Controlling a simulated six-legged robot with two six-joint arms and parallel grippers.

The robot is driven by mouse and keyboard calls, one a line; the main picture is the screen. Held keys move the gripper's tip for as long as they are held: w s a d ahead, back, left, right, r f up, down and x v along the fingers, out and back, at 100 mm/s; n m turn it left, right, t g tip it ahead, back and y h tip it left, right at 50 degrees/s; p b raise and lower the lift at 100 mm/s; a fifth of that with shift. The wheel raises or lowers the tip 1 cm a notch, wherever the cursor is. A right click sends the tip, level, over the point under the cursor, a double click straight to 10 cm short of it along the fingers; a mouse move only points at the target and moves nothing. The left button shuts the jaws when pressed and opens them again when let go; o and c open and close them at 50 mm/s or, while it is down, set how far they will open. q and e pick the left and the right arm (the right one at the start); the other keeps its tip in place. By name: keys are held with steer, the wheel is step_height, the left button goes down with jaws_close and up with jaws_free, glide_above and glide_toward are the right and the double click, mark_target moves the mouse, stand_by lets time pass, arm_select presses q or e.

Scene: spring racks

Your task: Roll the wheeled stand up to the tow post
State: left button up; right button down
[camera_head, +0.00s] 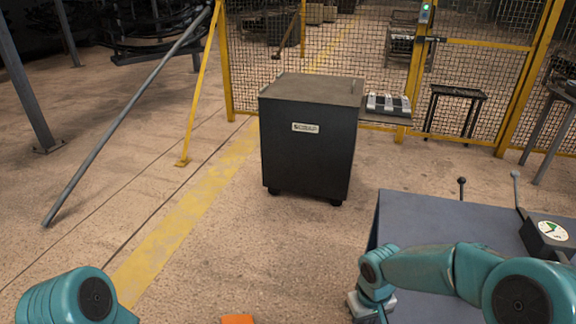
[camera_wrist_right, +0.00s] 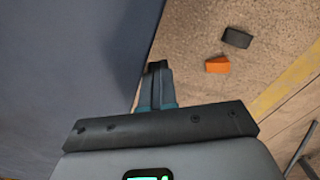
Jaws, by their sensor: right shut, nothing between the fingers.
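The wheeled stand appears to be the dark box-shaped cabinet (camera_head: 308,145) on small casters, upright on the floor in the middle of the head view. It has a flat brownish top and a small white label. I cannot tell for sure which post is the tow post. My right gripper (camera_wrist_right: 156,72) is shut and empty in the right wrist view, pointing down beside a blue-grey surface. In the head view it is low beside the bench, well apart from the cabinet, and its fingertips are not visible. Only a link of my left arm shows; its gripper is out of view.
A blue-grey bench (camera_head: 430,215) with levers and a dial box (camera_head: 550,236) stands at right. A yellow mesh fence (camera_head: 350,45) runs behind the cabinet. A slanted grey pole (camera_head: 125,125) is at left. Orange (camera_wrist_right: 217,64) and dark (camera_wrist_right: 237,37) blocks lie on the floor.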

steer(key=shift+s+d, duration=0.25)
steer(key=shift+d, duration=0.55)
steer(key=shift+s+d, duration=0.25)
steer(key=shift+d, duration=0.5)
steer(key=shift+s+d, duration=0.25)
steer(key=shift+d, duration=0.55)
steer(key=shift+s+d, duration=0.2)
steer(key=shift+d, duration=0.45)
steer(key=shift+s+d, duration=0.2)
steer(key=shift+d, duration=0.45)
steer(key=shift+s+d, duration=0.15)
steer(key=shift+d, duration=0.5)
steer(key=shift+s+d, duration=0.15)
steer(key=shift+d, duration=0.45)
steer(key=shift+s+d, duration=0.25)
steer(key=shift+d, duration=0.55)
steer(key=shift+s+d, duration=0.2)
steer(key=shift+d, duration=0.55)
steer(key=shift+w+a+r+p, duration=0.1)
steer(key=shift+a+r+p, duration=0.25)
steer(key=shift+r+p, duration=0.85)
steer(key=shift+w+a+r+p, duration=0.1)
steer(key=shift+a+r+p, duration=0.25)
steer(key=shift+r+p, duration=0.85)
steer(key=shift+w+a+r+p, duration=0.1)
steer(key=shift+a+r+p, duration=0.45)
steer(key=shift+r, duration=1.1)
steer(key=shift+d, duration=0.2)
